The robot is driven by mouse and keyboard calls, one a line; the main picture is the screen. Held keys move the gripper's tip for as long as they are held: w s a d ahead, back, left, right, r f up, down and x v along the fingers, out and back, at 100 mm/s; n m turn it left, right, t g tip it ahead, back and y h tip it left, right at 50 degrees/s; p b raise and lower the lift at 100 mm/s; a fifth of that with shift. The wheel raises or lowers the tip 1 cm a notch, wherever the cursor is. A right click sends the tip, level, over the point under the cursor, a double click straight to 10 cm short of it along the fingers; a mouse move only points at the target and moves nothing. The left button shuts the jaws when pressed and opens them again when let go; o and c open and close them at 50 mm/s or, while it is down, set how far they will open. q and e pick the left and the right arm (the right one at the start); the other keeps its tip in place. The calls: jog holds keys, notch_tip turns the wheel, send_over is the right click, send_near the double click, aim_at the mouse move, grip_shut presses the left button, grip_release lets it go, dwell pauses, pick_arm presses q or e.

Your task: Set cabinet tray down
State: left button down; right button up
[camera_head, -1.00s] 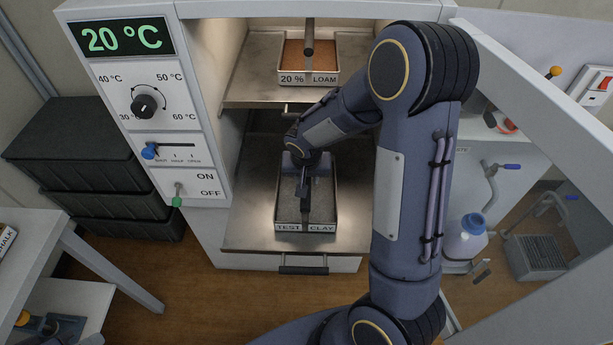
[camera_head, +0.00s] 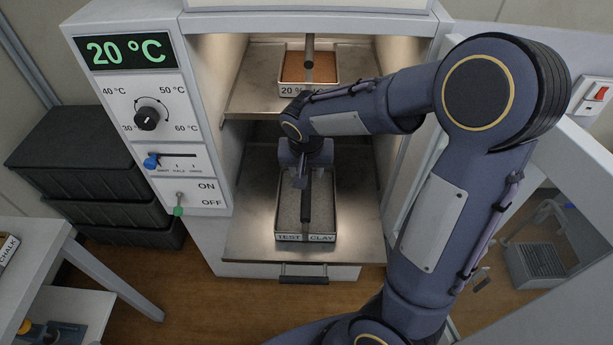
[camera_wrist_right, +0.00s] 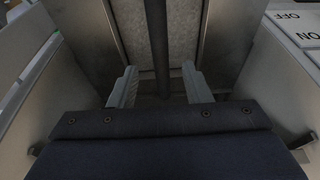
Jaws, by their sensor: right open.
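The cabinet tray (camera_head: 287,236), labelled TEST CLAY, rests flat on the lower pulled-out shelf (camera_head: 245,243) of the cabinet. It holds grey soil and has a dark bar handle (camera_head: 306,205) along its middle. My right gripper (camera_head: 301,178) is above the rear half of the tray, its fingers parted. In the right wrist view the gripper (camera_wrist_right: 158,88) is open, with the dark handle (camera_wrist_right: 157,40) running between and beyond its two fingers without visible contact. My left gripper is out of view.
A second tray (camera_head: 288,89), marked 20 % with the rest of its label hidden, sits on the upper shelf (camera_head: 243,101). The control panel (camera_head: 150,125) reads 20 °C. The open cabinet door stands at right, beside my arm. Black crates (camera_head: 75,160) are stacked at left.

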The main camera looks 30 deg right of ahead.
jog(key=shift+v, duration=0.85)
jog(key=s+a+r+n+t+y, duration=0.1)
jog(key=s+a+r+n+y, duration=0.1)
jog(key=s, duration=0.7)
jog(key=s+a+r+n+t+y, duration=0.1)
jog(key=s+a+r+n+y, duration=0.1)
jog(key=s, duration=0.8)
jog(key=shift+s+a+r+n+t+y, duration=0.35)
jog(key=shift+a+r+y, duration=0.35)
jog(key=shift+a+r, duration=0.25)
notch_tip(320, 180, up, 2)
jog(key=shift+r+p, duration=0.1)
jog(key=shift+p, duration=1.05)
